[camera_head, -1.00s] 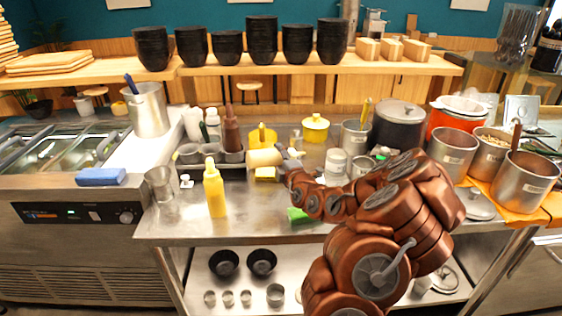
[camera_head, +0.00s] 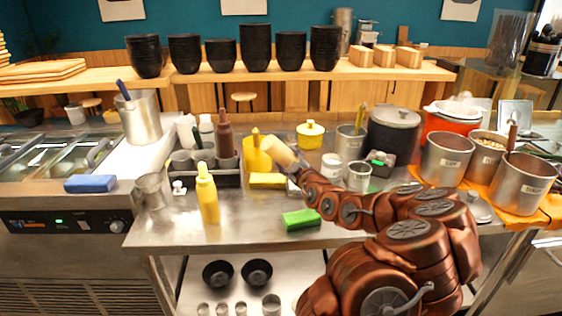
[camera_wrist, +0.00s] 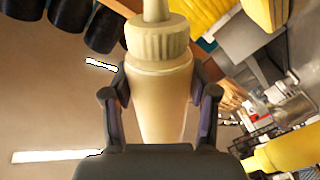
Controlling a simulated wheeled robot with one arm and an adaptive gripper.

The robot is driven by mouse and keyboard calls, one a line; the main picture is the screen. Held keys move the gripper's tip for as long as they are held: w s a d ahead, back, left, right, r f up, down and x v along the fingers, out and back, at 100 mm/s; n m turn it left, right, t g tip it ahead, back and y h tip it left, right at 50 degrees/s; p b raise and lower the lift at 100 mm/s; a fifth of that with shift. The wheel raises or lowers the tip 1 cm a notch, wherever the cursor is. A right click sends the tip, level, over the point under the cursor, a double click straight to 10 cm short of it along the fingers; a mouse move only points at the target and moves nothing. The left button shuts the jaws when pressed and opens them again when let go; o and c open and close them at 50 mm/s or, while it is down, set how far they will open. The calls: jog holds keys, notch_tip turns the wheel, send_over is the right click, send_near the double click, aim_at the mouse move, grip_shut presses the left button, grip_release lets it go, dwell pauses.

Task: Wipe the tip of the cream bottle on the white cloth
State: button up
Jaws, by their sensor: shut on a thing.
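The cream bottle (camera_head: 279,151) is a pale beige squeeze bottle. My gripper (camera_head: 294,168) is shut on it and holds it tilted above the steel table, in front of the yellow pitcher. In the wrist view the bottle (camera_wrist: 160,105) sits between the two dark fingers of my gripper (camera_wrist: 160,93), with its ribbed cap and nozzle pointing to the top edge. The end of the nozzle is cut off there. I cannot make out a white cloth for certain in either view.
A yellow squeeze bottle (camera_head: 207,197), a green sponge (camera_head: 301,219) and a yellow block (camera_head: 267,180) are on the table. A dark tray (camera_head: 228,180) with cups and a brown bottle (camera_head: 225,136) stands left. Steel pots (camera_head: 446,157) crowd the right. The table's front middle is mostly clear.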

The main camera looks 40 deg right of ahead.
jog(key=shift+s+d+f+m, duration=0.1)
jog(key=shift+s+d+m, duration=0.2)
jog(key=shift+d+m, duration=0.2)
jog(key=shift+s+d+m, duration=0.25)
jog(key=shift+d+m, duration=0.15)
jog(key=shift+d, duration=0.1)
jog(key=d+m+p, duration=0.1)
jog(key=s+d+p, duration=0.1)
jog(key=p, duration=0.1)
jog(key=shift+m, duration=0.4)
jog(key=shift+s+d+f+m+p, duration=0.15)
jog(key=shift+d+m+p, duration=0.15)
jog(key=shift+p, duration=0.25)
jog(key=shift+w+a, duration=0.75)
jog(key=shift+a, duration=0.25)
jog(key=shift+w+a+p, duration=0.75)
jog(key=shift+a+p, duration=0.25)
jog(key=shift+p, duration=0.05)
jog(key=shift+f, duration=1.05)
jog(key=shift+s+d+b, duration=0.45)
jog(key=shift+s+d, duration=0.35)
jog(key=shift+d, duration=0.2)
jog(key=shift+s+d+b, duration=0.4)
jog(key=shift+s+d, duration=0.35)
jog(key=shift+d, duration=0.25)
